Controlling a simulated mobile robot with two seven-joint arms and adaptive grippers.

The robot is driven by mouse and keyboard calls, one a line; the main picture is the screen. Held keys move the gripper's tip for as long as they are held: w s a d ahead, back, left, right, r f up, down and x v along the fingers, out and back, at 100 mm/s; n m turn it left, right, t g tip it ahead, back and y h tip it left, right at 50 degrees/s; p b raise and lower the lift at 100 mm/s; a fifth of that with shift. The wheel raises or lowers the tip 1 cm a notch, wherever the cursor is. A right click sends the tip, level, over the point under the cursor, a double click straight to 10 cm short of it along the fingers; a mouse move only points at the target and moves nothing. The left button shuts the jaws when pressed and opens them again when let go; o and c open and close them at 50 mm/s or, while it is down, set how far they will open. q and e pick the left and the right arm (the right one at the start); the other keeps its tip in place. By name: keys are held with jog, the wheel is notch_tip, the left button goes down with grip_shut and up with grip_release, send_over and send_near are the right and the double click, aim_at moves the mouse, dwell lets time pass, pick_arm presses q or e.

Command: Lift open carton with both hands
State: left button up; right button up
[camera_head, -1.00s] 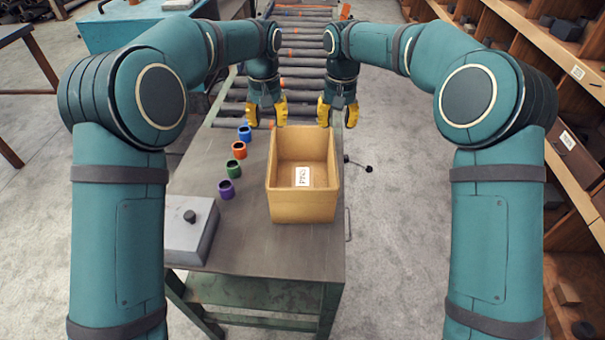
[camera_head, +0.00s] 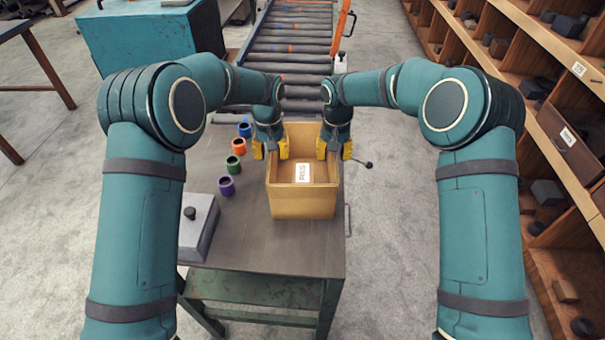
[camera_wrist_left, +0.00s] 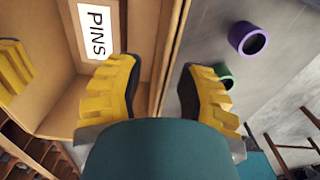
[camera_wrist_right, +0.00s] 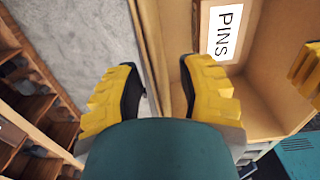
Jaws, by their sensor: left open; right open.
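The open carton (camera_head: 302,205) is a tan box standing upright on the table, with a white label reading PINS (camera_head: 303,172) inside. My left gripper (camera_head: 271,151) is open, with its yellow fingers on either side of the carton's left wall. In the left wrist view that wall's rim (camera_wrist_left: 170,60) runs between the spread fingers (camera_wrist_left: 160,88). My right gripper (camera_head: 334,151) is open, with its fingers on either side of the right wall. In the right wrist view that rim (camera_wrist_right: 150,60) passes between the fingers (camera_wrist_right: 160,88). The gaps to the walls are visible.
The grey table (camera_head: 270,250) also holds blue (camera_head: 245,130), orange (camera_head: 238,146), green (camera_head: 233,164) and purple (camera_head: 227,186) rings left of the carton, and a grey block (camera_head: 197,228) at front left. A roller conveyor (camera_head: 290,50) lies behind. Shelving (camera_head: 560,130) stands at right.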

pick_arm(q)
jog(key=shift+f, duration=0.7)
pick_arm(e)
jog(key=shift+f, duration=0.7)
pick_arm(q)
grip_shut()
pick_arm(e)
grip_shut()
